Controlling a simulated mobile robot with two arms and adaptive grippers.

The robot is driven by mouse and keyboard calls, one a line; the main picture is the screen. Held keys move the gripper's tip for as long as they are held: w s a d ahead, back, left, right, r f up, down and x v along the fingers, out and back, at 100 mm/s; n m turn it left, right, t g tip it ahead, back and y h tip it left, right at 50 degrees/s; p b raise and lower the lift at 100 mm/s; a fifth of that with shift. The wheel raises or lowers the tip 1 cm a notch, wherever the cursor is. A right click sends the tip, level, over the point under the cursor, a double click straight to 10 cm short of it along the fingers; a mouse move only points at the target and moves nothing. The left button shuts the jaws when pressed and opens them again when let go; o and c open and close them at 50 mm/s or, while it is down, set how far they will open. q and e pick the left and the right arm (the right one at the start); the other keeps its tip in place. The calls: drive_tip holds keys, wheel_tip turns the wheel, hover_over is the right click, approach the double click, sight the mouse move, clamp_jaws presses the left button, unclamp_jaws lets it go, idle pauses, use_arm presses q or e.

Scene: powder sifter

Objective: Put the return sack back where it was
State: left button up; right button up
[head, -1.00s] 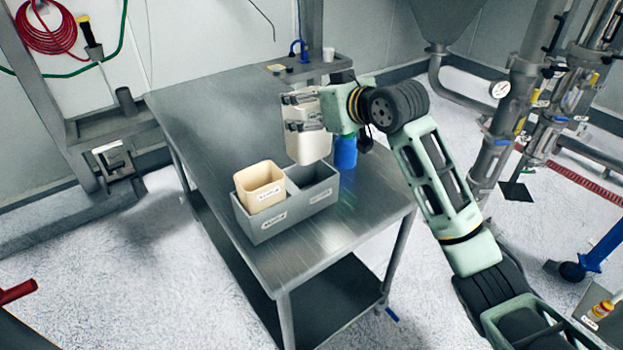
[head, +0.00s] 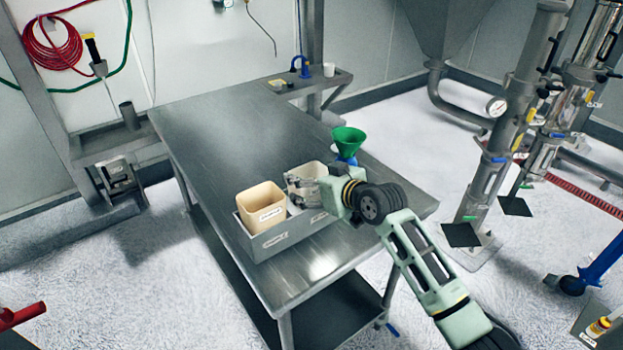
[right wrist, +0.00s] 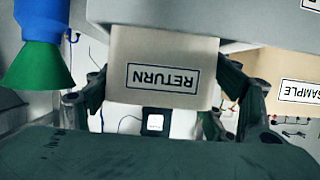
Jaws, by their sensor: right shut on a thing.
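The return sack (head: 312,169) is a cream, open-topped box-shaped sack. In the right wrist view it (right wrist: 165,78) carries an upside-down RETURN label. My right gripper (head: 302,188) is shut on its sides; the fingers (right wrist: 163,90) show on both sides of it. The sack stands in the right compartment of the grey two-compartment holder (head: 268,245), its lower part hidden by the holder wall (right wrist: 165,18). I cannot tell if it touches the bottom. My left gripper is not in view.
The cream sample sack (head: 261,210) fills the left compartment beside it. A green funnel on a blue bottle (head: 348,140) stands close behind on the steel table (head: 215,130). The table's left and back are clear.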

drive_tip(key=o, duration=1.1)
drive_tip(key=shift+f, duration=0.2)
drive_tip(key=o, duration=0.5)
drive_tip(key=shift+r, duration=0.15)
drive_tip(key=b+v, duration=0.1)
drive_tip(key=v, duration=1.1)
drive_tip(key=shift+r, duration=0.15)
